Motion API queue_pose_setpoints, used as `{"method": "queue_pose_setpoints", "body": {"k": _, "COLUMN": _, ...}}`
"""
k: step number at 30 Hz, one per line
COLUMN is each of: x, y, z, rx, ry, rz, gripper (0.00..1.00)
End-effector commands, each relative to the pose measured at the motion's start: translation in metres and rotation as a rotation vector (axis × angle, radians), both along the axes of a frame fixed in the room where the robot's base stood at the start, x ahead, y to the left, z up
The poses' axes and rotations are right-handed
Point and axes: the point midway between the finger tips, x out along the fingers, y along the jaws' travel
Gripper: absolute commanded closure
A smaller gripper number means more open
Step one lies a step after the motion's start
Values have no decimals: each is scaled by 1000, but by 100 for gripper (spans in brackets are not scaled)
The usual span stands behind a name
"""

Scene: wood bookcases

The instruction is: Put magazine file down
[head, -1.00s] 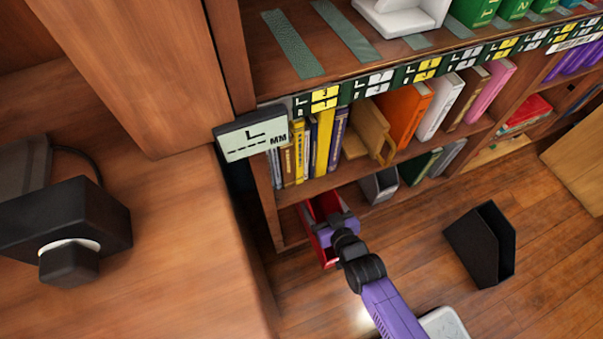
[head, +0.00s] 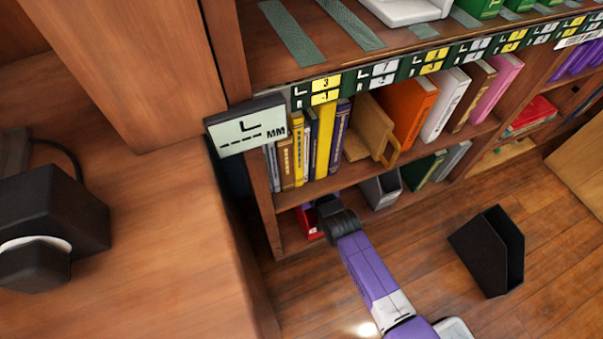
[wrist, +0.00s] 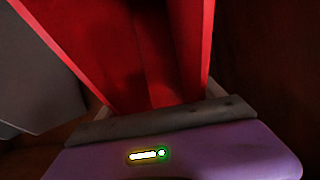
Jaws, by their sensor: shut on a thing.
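The red magazine file (head: 309,226) is inside the bottom shelf compartment at its left end, mostly hidden behind my arm. In the wrist view the red file (wrist: 150,55) fills the middle, its open inside facing the camera. My gripper (wrist: 160,122) is shut on the near edge of the file. In the head view my gripper's fingers are hidden behind my wrist. I cannot tell if the file's base rests on the shelf board.
A grey magazine file (head: 382,188) stands just right of the red one; its side also shows in the wrist view (wrist: 40,75). A black magazine file (head: 490,250) stands on the open wood floor. Books (head: 322,140) fill the shelf above. A wood counter (head: 160,230) is at left.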

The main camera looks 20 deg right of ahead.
Motion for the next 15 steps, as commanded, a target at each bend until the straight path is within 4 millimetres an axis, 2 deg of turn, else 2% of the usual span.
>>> {"method": "queue_pose_setpoints", "body": {"k": 5, "x": 15, "y": 0, "z": 0, "rx": -1, "ry": -3, "rz": 0, "gripper": 96}}
{"method": "queue_pose_setpoints", "body": {"k": 9, "x": 13, "y": 0, "z": -12, "rx": 0, "ry": -1, "rz": 0, "gripper": 96}}
{"method": "queue_pose_setpoints", "body": {"k": 15, "x": 13, "y": 0, "z": -14, "rx": 0, "ry": -3, "rz": 0, "gripper": 96}}
